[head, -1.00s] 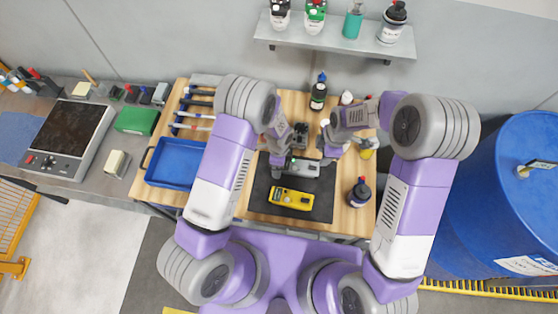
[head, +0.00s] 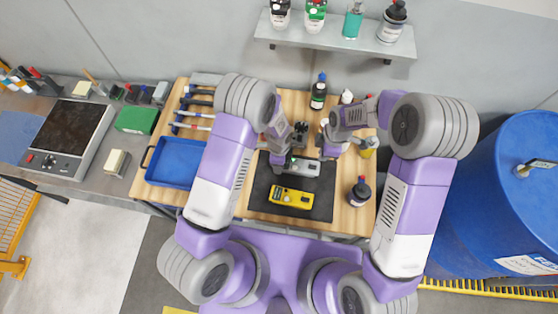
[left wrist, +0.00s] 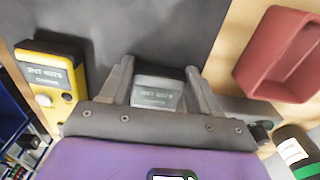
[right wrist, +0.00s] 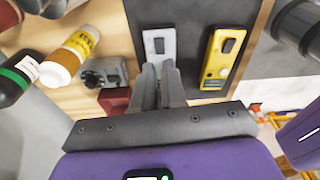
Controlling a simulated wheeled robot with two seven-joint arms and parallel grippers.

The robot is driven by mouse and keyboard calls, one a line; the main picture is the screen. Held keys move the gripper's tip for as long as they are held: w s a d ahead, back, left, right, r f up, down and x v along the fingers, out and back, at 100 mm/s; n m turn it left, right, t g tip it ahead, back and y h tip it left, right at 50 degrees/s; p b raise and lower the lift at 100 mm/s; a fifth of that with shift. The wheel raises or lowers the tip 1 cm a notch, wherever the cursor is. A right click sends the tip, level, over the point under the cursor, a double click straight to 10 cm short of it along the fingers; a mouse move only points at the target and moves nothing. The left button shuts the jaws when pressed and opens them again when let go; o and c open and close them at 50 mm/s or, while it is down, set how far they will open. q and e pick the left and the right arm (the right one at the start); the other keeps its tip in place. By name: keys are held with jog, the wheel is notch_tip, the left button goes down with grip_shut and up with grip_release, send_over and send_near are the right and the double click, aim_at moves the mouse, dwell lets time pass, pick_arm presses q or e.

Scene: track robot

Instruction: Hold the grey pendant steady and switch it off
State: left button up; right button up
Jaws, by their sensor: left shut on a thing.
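The grey pendant (head: 305,168) lies on the dark mat (head: 262,190), partly hidden by my grippers in the head view. My left gripper (head: 287,160) is shut on it; in the left wrist view its two fingers (left wrist: 158,82) straddle the end with a label panel (left wrist: 157,92). In the right wrist view the pendant (right wrist: 160,62) shows a dark rocker switch. My right gripper (right wrist: 160,75) is shut and empty, its fingertips over the pendant's near part below the switch; I cannot tell whether they touch. The switch position is too small to tell.
A yellow pendant (head: 291,198) lies beside the grey one on the mat. A dark red open box (left wrist: 280,55) and several bottles (head: 318,92) stand close by. A blue tray (head: 176,163) is at the left. A dark bottle (head: 359,192) stands right of the mat.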

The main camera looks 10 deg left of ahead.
aim_at(310, 166)
pick_arm(q)
jog(key=shift+s+f, duration=0.1)
jog(key=shift+f, duration=0.05)
pick_arm(e)
jog(key=shift+a+m, duration=0.15)
jog(key=shift+m, duration=0.45)
grip_shut()
pick_arm(q)
jog(key=shift+s, duration=0.1)
pick_arm(e)
jog(key=shift+a+f+m+h, duration=0.25)
jog(key=shift+a+f+m, duration=0.25)
jog(key=shift+f+m, duration=1.05)
jog(key=shift+a+f+m+h, duration=0.2)
jog(key=shift+a+f+m, duration=0.45)
jog(key=shift+m, duration=1.75)
jog(key=shift+a+f+m+h, duration=0.3)
jog(key=shift+f+m, duration=1)
jog(key=shift+m, duration=0.65)
pick_arm(q)
jog(key=shift+s+a, duration=0.1)
pick_arm(e)
jog(key=shift+f, duration=0.35)
jog(key=shift+f, duration=0.7)
